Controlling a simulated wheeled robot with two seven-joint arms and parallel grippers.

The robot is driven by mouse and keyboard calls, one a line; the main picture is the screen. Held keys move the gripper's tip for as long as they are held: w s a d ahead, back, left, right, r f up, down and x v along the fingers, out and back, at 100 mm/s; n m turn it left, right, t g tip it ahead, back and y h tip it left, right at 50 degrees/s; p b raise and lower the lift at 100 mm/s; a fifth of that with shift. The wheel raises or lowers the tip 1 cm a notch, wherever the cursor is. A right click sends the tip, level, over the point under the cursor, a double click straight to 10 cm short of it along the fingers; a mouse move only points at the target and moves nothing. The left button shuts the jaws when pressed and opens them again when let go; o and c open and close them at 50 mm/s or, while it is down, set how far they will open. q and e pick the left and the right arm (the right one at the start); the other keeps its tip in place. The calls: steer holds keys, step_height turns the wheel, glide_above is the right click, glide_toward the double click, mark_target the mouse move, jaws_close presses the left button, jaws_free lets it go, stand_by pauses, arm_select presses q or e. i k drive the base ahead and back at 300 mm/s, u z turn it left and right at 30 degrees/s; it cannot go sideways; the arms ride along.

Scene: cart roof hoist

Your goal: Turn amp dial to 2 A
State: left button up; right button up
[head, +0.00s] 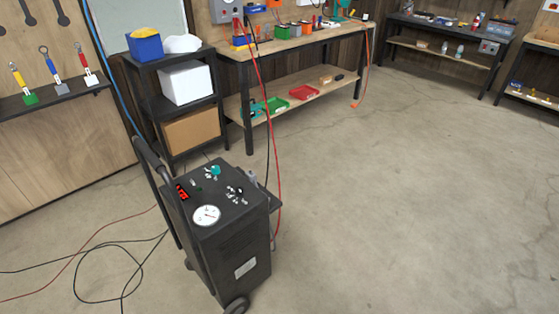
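A dark wheeled cart (228,252) stands on the floor at the lower left of centre in the head view. Its top panel carries a round white gauge (207,215), a small red-lit display (182,192), a teal knob-like part (215,171) and a cluster of small dark and pale controls (236,194). Which of these is the amp dial, and where it points, is too small to tell. Neither of my grippers is in view.
Red and black cables run from the cart up towards the workbench (292,45); more cables (105,245) lie looped on the floor to its left. A dark shelf (168,110) stands behind. The concrete floor (420,200) to the right is clear.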

mark_target(215, 170)
steer(key=z, duration=0.65)
steer(key=i, duration=3.05)
steer(key=u, duration=4.15)
steer(key=i, duration=0.45)
steer(key=u, duration=0.05)
